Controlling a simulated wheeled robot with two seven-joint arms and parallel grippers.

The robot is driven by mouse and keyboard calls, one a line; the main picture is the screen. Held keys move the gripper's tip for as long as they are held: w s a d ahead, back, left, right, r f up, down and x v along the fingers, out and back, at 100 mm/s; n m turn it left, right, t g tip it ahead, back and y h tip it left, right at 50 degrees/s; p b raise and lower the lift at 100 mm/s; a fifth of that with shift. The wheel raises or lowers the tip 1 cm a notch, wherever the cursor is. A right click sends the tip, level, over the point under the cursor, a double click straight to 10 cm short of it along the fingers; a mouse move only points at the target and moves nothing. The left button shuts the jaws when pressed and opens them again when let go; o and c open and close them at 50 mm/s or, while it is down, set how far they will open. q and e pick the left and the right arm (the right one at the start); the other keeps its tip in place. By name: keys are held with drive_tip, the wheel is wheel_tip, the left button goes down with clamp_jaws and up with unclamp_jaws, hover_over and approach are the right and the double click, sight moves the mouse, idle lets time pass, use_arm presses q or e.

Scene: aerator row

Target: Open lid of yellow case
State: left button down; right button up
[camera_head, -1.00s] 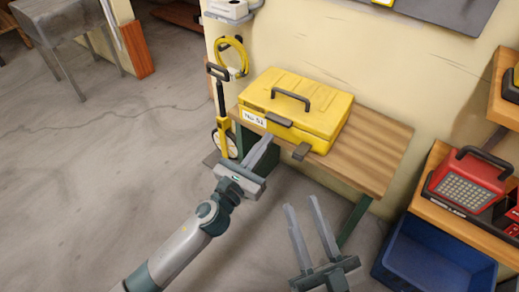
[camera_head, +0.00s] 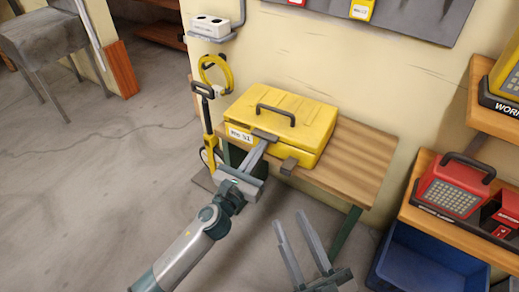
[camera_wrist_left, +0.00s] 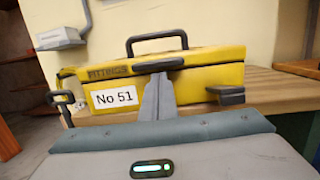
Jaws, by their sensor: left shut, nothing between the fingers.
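The yellow case (camera_head: 283,120) sits on a wooden bench with its lid down and a dark handle (camera_head: 276,111) on top. It also shows in the left wrist view (camera_wrist_left: 210,76), with a "No 51" label. A dark latch (camera_head: 265,135) at the front left looks raised; another latch (camera_head: 289,166) at the front right sticks outward. My left gripper (camera_head: 262,146) is shut and empty, its fingertips at the case front just under the left latch; I cannot tell whether they touch. My right gripper (camera_head: 292,225) is open and empty, low in front of the bench.
The wooden bench (camera_head: 355,165) has bare top to the right of the case. A blue bin (camera_head: 430,262) and a red lamp (camera_head: 452,187) on a shelf are at the right.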

sight(261, 134)
use_arm(q)
drive_tip(key=shift+r+p, duration=1.1)
drive_tip(key=shift+p, duration=0.05)
drive_tip(key=shift+r, duration=0.15)
drive_tip(key=shift+w+r+p, duration=0.1)
drive_tip(key=shift+r+p, duration=0.05)
drive_tip(key=shift+p, duration=0.15)
drive_tip(key=shift+w+d+r+p, duration=0.1)
drive_tip(key=shift+w+r+p, duration=0.05)
drive_tip(key=shift+r+p, duration=1.05)
drive_tip(key=shift+w+d+r+p, duration=0.1)
drive_tip(key=shift+w+r+p, duration=0.05)
drive_tip(key=shift+r+p, duration=0.55)
drive_tip(key=shift+w+d+r+p, duration=0.1)
drive_tip(key=shift+w+r+p, duration=0.05)
drive_tip(key=shift+r+p, duration=0.3)
drive_tip(key=shift+w+d+r+p, duration=0.1)
drive_tip(key=shift+r+p, duration=0.25)
drive_tip(key=shift+p, duration=0.05)
